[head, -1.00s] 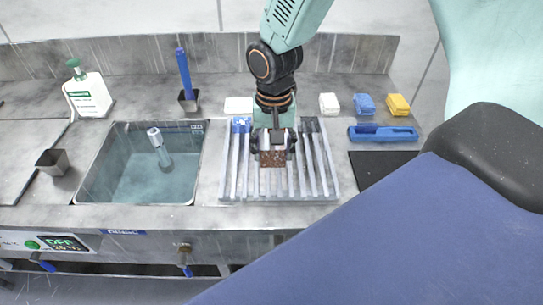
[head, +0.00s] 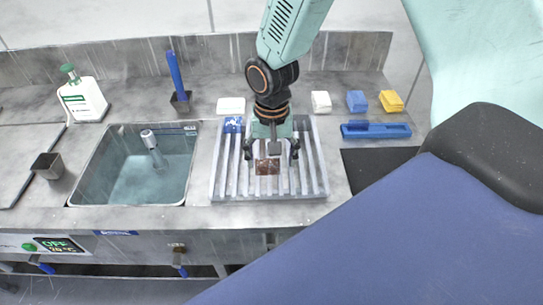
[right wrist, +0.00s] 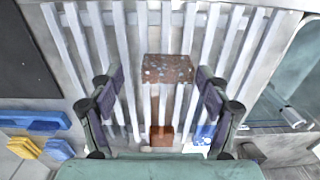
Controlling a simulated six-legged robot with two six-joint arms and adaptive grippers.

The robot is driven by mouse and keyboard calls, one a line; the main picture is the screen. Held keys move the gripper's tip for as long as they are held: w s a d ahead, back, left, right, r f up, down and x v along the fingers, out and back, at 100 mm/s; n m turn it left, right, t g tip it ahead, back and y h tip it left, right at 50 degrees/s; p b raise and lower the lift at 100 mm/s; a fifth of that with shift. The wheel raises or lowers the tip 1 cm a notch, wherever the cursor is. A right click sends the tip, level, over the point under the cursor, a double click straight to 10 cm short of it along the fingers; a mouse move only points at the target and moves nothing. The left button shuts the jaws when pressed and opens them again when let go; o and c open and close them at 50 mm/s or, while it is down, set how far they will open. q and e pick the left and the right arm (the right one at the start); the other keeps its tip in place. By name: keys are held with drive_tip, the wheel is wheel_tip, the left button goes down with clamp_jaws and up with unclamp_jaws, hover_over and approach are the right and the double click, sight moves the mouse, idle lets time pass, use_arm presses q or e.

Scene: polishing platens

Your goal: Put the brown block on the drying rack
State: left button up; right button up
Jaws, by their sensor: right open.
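The brown speckled block (head: 267,167) lies on the slats of the grey drying rack (head: 318,178), near its middle. It also shows in the right wrist view (right wrist: 168,68). My right gripper (head: 270,152) is above the rack, just behind the block in the head view. Its fingers are spread wide, with a gap on both sides of the block, and it holds nothing. In the right wrist view a reddish-brown piece (right wrist: 162,136) and a blue-and-white piece (right wrist: 204,133) also show on the rack. My left gripper is out of view.
A sink (head: 135,188) with water lies left of the rack. A white block (head: 231,105) is behind the rack. White, blue and yellow blocks and a blue tray (head: 376,130) are at the right. A dark mat (head: 372,167) lies beside the rack.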

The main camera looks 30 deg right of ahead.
sight(271, 161)
drive_tip(key=shift+w+a, duration=0.4)
drive_tip(key=shift+a, duration=0.1)
drive_tip(key=shift+w+r, duration=0.1)
drive_tip(key=shift+r, duration=0.35)
drive_tip(key=r, duration=0.3)
drive_tip(key=d+r, duration=0.1)
drive_tip(key=r, duration=0.1)
drive_tip(key=shift+s+p, duration=0.3)
drive_tip(key=shift+s, duration=0.1)
wheel_tip(271, 161, up, 6)
drive_tip(key=shift+r, duration=0.2)
